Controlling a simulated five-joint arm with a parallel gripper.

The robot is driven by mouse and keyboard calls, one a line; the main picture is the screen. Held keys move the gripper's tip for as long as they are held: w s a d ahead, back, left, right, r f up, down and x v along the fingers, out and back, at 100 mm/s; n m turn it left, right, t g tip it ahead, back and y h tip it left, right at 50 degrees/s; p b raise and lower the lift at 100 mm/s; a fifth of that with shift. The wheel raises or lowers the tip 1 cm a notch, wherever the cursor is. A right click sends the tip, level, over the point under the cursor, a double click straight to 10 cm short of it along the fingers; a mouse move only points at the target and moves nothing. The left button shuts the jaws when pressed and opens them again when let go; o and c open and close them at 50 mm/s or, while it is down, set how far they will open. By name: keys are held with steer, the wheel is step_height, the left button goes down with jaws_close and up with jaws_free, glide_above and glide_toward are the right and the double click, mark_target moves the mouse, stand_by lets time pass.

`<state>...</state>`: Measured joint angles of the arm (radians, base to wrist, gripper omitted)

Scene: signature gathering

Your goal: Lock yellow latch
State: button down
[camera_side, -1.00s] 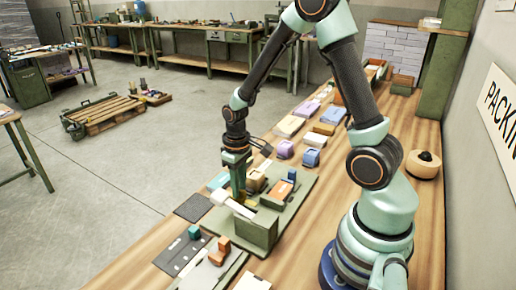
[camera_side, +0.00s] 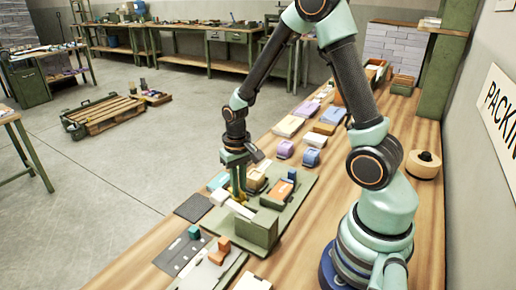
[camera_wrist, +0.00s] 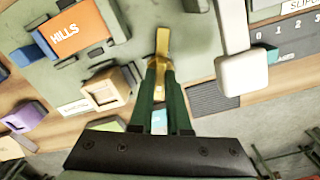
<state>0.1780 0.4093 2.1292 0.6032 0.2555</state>
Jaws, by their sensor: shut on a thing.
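The yellow latch (camera_wrist: 162,46) is a slim, brass-yellow bar on the green board, at the top middle of the wrist view. My gripper (camera_wrist: 159,78) has its two green fingers closed around the near part of the latch. In the side view, my gripper (camera_side: 239,198) points straight down at the board, and a little of the yellow latch (camera_side: 241,196) shows by the fingertips. The fingers hide part of the latch. I cannot tell whether it is locked.
A white-ended lever (camera_wrist: 243,74) lies close to the right of the fingers. A tan square block (camera_wrist: 107,90) and an orange "HILLS" box (camera_wrist: 72,36) are on the left. The green board (camera_side: 290,212) carries a green block (camera_side: 256,229). Several coloured boxes stand behind.

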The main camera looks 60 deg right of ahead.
steer(key=m, duration=1.2)
steer(key=shift+r+m, duration=0.1)
steer(key=shift+m, duration=0.3)
stand_by(0.3)
steer(key=c, duration=0.9)
jaws_free()
step_height(320, 180, up, 12)
